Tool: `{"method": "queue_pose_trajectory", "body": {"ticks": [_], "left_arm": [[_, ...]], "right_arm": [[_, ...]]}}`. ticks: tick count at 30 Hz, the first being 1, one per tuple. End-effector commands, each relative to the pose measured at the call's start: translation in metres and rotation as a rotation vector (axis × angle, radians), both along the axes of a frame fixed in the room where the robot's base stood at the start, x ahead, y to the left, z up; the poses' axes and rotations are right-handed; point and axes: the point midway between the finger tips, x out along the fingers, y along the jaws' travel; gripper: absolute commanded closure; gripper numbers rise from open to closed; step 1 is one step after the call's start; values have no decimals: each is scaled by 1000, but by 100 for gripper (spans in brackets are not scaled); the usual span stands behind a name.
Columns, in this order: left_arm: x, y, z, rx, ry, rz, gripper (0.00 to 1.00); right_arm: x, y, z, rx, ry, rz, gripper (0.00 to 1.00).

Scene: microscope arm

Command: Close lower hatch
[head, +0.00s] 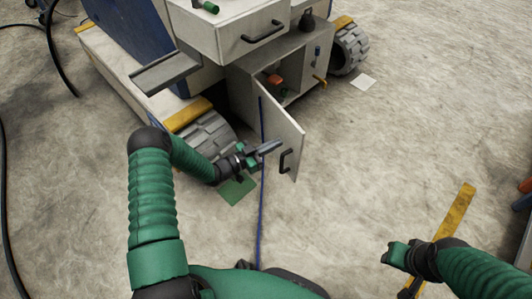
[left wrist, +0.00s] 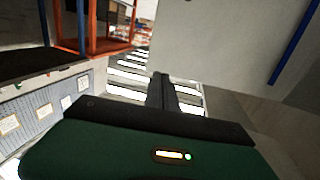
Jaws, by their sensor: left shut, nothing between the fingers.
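The lower hatch is a pale door (head: 288,128) with a dark handle (head: 286,160). It stands swung open from the lower cabinet of a wheeled machine, and its handle face is towards me. My left gripper (head: 272,147) is shut and empty. Its fingertips overlap the door just above and left of the handle; I cannot tell if they touch. In the left wrist view the shut fingers (left wrist: 163,92) are beside a pale panel (left wrist: 225,40). My right gripper (head: 398,254) is at the lower right, far from the hatch; its fingers are unclear.
The open cabinet (head: 280,75) holds a small orange item (head: 274,80). A closed drawer (head: 245,35) is above it. Wheels (head: 207,133) flank the cabinet. A thin blue line (head: 261,215) runs down past the door. The floor right of the door is clear.

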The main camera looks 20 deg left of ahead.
Motion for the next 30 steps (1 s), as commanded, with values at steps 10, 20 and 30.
{"method": "queue_pose_trajectory", "body": {"ticks": [10,20,30], "left_arm": [[52,-34,-4,1,-1,0,100],[58,-38,0,0,1,2,100],[66,-47,0,-1,2,30,100]], "right_arm": [[0,0,-37,0,1,0,64],[0,0,-37,0,1,0,64],[0,0,-37,0,1,0,64]]}}
